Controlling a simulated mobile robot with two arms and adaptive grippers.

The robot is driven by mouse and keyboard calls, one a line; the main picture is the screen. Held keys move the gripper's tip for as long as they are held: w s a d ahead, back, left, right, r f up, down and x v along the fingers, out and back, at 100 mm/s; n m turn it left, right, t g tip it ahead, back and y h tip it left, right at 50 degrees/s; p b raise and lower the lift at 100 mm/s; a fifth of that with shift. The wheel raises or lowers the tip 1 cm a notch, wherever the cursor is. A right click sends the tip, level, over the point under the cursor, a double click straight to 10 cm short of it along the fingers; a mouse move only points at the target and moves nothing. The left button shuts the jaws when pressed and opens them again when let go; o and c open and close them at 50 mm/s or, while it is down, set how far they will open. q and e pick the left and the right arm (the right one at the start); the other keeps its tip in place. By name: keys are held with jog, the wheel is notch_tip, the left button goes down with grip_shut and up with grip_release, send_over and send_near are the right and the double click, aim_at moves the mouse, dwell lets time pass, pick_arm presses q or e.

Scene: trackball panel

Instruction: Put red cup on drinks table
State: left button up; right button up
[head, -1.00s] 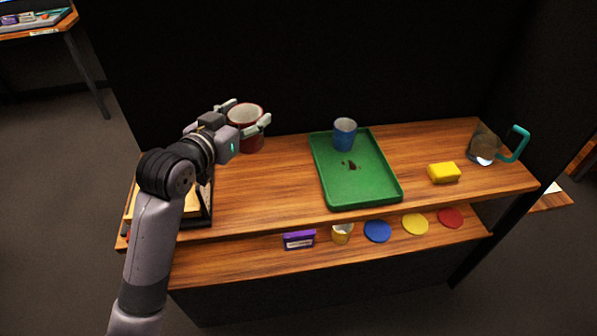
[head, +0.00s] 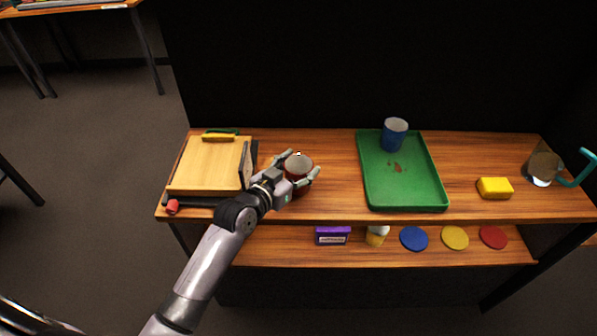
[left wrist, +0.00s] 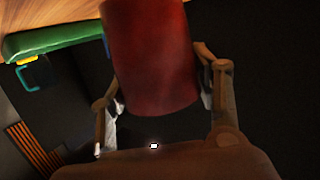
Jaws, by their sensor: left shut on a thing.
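The red cup (head: 298,170), pale inside, is upright between the fingers of my left gripper (head: 299,168) in the head view. The gripper is shut around its sides. The cup fills the upper middle of the left wrist view (left wrist: 155,60), with a finger on each side. In the head view it shows in front of the wooden top (head: 330,180), between the cutting board and the green tray. I cannot tell whether it touches the wood. Nothing marks which table is the drinks table. My right gripper is not in view.
The green tray (head: 437,190) carries a blue cup (head: 394,133). A yellow sponge (head: 494,188) and a glass jug (head: 544,168) stand further right. A cutting board (head: 209,168) lies left. The lower shelf holds coasters (head: 414,238) and a purple box (head: 332,235). Another table (head: 75,6) is at upper left.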

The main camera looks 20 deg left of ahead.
pick_arm(q)
jog(key=shift+f, duration=0.8)
jog(key=shift+f, duration=0.15)
jog(key=o, duration=1.2)
jog(key=shift+s+a+r, duration=0.1)
jog(key=shift+s+r, duration=0.1)
jog(key=v, duration=1.1)
jog(key=shift+s+r, duration=0.1)
jog(key=shift+s, duration=0.15)
